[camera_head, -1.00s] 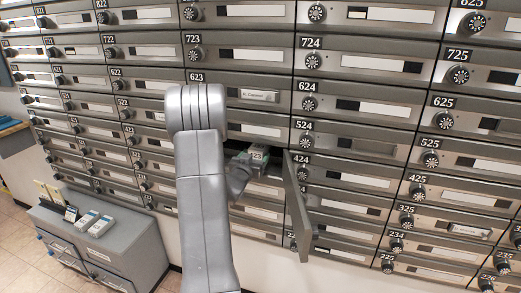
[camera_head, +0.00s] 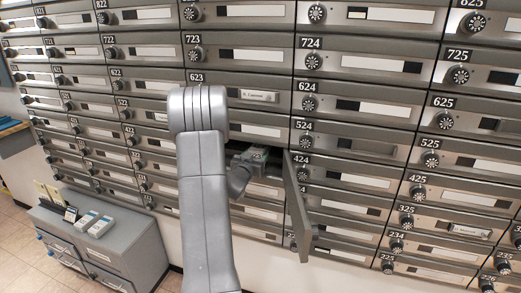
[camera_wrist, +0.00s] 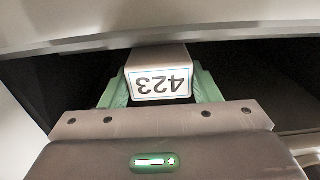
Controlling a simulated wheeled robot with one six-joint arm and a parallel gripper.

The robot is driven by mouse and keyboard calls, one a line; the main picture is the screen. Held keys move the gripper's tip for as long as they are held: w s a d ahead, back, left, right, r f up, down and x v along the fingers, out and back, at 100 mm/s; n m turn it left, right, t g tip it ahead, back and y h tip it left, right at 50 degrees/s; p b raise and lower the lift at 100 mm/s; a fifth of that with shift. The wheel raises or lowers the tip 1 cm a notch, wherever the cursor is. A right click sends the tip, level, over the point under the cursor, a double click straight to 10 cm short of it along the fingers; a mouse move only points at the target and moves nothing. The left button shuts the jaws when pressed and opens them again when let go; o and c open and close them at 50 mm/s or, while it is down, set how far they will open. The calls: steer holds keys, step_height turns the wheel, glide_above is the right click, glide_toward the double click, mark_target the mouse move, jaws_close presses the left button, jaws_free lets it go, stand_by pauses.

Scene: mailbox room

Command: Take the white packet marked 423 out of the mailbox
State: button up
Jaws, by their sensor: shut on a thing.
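The white packet (camera_wrist: 160,84) marked 423 shows in the wrist view, its label upside down. It sits in the dark opening of the mailbox (camera_wrist: 250,65), under the upper edge. My gripper (camera_wrist: 161,92) has its green fingers on both sides of the packet and is shut on it. In the head view my gripper (camera_head: 262,157) is at the opening of the mailbox, left of its open door (camera_head: 298,205). The packet is mostly hidden behind the gripper there. The back of the packet and the box's inside are hidden.
The open door sticks out close to the right of my gripper. Rows of closed mailboxes (camera_head: 365,107) with dials surround the opening. A grey cabinet (camera_head: 95,240) with small items on top stands low at the left. The floor shows at the far left.

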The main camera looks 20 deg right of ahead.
steer(key=shift+r, duration=0.3)
steer(key=b+v, duration=0.3)
steer(key=v, duration=1.2)
steer(key=shift+b, duration=0.4)
